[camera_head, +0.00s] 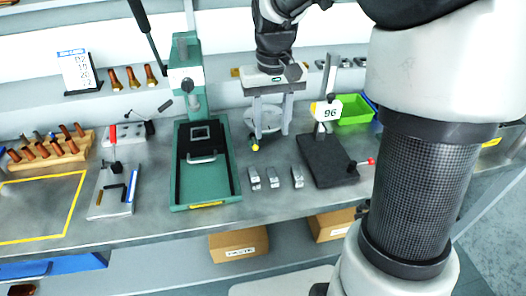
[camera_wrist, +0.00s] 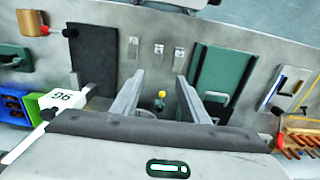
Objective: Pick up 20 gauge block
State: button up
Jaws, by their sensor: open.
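Three small grey metal gauge blocks lie in a row on the steel bench: a left block (camera_head: 255,178), a middle block (camera_head: 273,177) and a right block (camera_head: 297,177). In the wrist view they show in reverse order near the top (camera_wrist: 179,54) (camera_wrist: 158,48) (camera_wrist: 133,47). Their markings are too small to read, so I cannot tell which is the 20 block. My gripper (camera_head: 271,132) is open and empty, pointing down behind the row. In the wrist view the gap between its fingers (camera_wrist: 160,80) lies short of the blocks.
A green press (camera_head: 206,203) stands left of the blocks. A dark plate stand (camera_head: 325,163) with a "96" gauge (camera_head: 326,111) is on the right, by a green bin (camera_head: 354,111). A yellow-tipped tool (camera_head: 254,146) lies below my gripper. Bench around the blocks is clear.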

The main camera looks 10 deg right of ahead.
jog(key=b, duration=0.1)
send_over(273, 175)
jog(key=f, duration=1)
jog(key=shift+s+a+f, duration=0.15)
jog(key=shift+a, duration=0.2)
jog(key=shift+w+d+f+b, duration=0.15)
jog(key=shift+f+b, duration=0.1)
jog(key=shift+f, duration=1.3)
jog(key=shift+w+d+f+b, duration=0.1)
jog(key=shift+f+b, duration=0.1)
jog(key=shift+f, duration=1.35)
grip_shut()
